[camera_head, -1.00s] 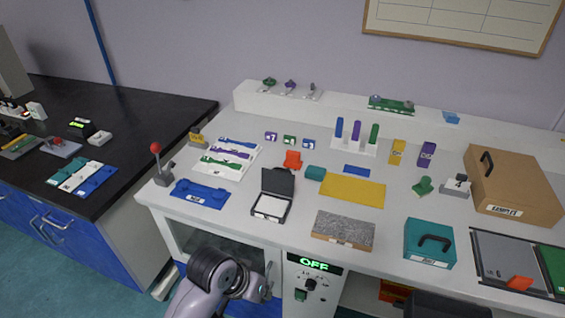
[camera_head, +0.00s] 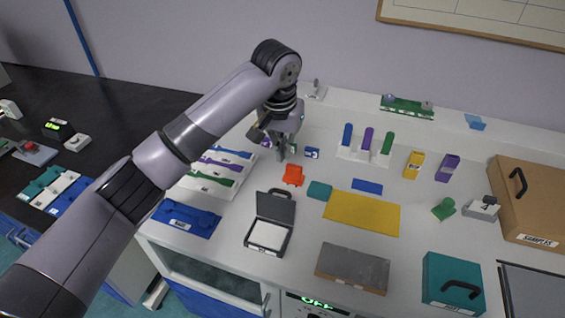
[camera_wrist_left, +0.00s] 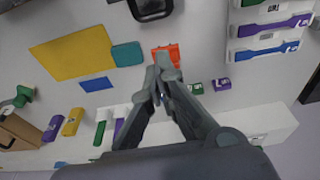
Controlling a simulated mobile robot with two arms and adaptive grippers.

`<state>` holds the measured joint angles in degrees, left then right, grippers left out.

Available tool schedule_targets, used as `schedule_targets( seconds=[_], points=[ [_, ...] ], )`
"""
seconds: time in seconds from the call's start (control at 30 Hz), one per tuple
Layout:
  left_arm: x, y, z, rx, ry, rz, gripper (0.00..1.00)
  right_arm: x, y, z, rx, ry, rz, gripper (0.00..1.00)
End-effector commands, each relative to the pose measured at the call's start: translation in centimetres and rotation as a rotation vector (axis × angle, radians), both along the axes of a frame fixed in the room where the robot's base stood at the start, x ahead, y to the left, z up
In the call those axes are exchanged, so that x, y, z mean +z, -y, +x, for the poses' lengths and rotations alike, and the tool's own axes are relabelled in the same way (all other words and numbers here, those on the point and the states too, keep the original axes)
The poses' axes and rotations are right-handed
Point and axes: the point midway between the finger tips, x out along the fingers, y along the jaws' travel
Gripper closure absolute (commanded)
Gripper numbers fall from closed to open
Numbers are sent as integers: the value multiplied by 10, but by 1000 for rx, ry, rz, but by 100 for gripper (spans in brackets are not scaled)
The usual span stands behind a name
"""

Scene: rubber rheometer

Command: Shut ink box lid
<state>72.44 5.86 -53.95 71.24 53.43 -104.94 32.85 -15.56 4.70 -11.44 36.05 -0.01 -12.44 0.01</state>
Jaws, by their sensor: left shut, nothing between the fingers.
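The ink box (camera_head: 270,226) is a small dark case on the white bench, left of centre in the head view. Its lid (camera_head: 276,207) stands raised at the back, with a handle on top, and a white pad (camera_head: 268,235) shows in the base. In the left wrist view only part of the ink box (camera_wrist_left: 151,14) shows at the top edge. My left gripper (camera_head: 281,157) points down behind the lid, near the orange piece and apart from the box. Its fingers (camera_wrist_left: 161,75) are shut and empty. My right gripper is not in view.
An orange piece (camera_head: 293,175) and a teal block (camera_head: 319,190) are close to the left gripper. A yellow sheet (camera_head: 362,213) lies right of the box, a blue tray (camera_head: 185,219) left of it. Coloured posts (camera_head: 367,139) stand behind. The bench in front of the box is clear.

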Motion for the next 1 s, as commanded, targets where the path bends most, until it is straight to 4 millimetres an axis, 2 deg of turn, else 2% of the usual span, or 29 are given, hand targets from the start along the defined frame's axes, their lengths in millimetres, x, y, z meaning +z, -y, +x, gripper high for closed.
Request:
schedule_targets(
  seconds=[0.07, 0.13, 0.3, 0.43, 0.5, 0.6, 0.7, 0.8, 1.0],
  points=[
    [-1, 0, 1, 2, -1, 3, 100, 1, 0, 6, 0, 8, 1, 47],
    [-7, 0, 2, 2, -1, 3, 100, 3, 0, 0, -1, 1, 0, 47],
    [-36, 2, 7, 3, -2, 4, 100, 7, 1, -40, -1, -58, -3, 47],
    [-64, 3, 12, 4, -3, 4, 100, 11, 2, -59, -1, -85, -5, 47],
    [-80, 4, 14, 4, -2, 4, 100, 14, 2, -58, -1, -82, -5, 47],
    [-97, 5, 17, 1, 1, 3, 100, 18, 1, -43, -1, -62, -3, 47],
    [-91, 1, 5, -1, 4, 2, 100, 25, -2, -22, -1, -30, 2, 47],
    [-90, -2, -5, -1, 3, 3, 100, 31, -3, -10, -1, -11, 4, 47],
    [-89, -6, -17, 1, 3, 2, 100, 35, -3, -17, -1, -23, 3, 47]
  ],
)
